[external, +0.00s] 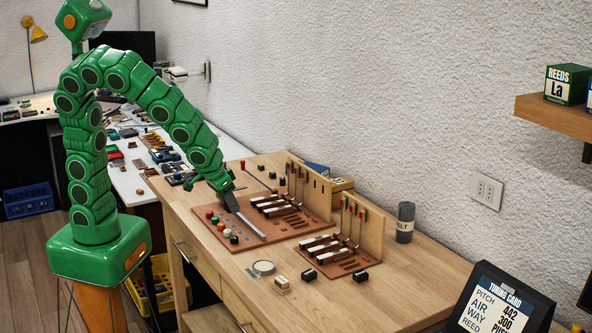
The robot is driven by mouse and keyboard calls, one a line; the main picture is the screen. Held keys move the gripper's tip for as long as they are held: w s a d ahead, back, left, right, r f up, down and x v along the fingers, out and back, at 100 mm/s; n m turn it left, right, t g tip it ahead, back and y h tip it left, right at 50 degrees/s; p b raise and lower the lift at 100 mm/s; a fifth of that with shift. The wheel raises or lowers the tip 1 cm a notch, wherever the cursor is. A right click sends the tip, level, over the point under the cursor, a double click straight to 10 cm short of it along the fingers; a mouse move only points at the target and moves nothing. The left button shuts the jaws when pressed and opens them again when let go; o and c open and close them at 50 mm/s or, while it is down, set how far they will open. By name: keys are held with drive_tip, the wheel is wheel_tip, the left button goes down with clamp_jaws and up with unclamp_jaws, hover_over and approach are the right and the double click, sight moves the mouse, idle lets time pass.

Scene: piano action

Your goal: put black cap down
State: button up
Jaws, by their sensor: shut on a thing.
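My gripper (231,203) is low over the left part of the brown work board (262,263), beside a long pale metal strip. It is shut on a small dark thing, which fits the black cap, but the fingers and the distance hide most of it. A row of small round caps stands on the board just left of the gripper: a red cap (209,214), a green one (214,220), a white one (227,232) and a dark one (234,240). I cannot tell whether the held thing touches the board.
Two wooden upright panels (372,228) with piano key parts stand right of the gripper. A grey felt cup (405,222) stands behind.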

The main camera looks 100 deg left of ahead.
drive_tip(key=w+a+r, duration=0.3)
drive_tip(key=w+a, duration=0.3)
drive_tip(key=a, duration=0.3)
drive_tip(key=w+a+r, duration=0.4)
drive_tip(key=w+a, duration=0.3)
drive_tip(key=a, duration=0.3)
drive_tip(key=a+r, duration=0.3)
drive_tip(key=a, duration=1)
hover_over(341, 181)
drive_tip(key=s+d, duration=0.1)
drive_tip(key=s, duration=0.1)
drive_tip(key=shift+m, duration=0.3)
drive_tip(key=f, duration=0.9)
drive_tip(key=shift+w+f, duration=0.2)
drive_tip(key=shift+f, duration=0.05)
drive_tip(key=shift+w+a+f, duration=0.1)
drive_tip(key=shift+w+f, duration=0.05)
drive_tip(key=shift+f, duration=1.7)
drive_tip(key=shift+f, duration=0.15)
drive_tip(key=o, duration=1)
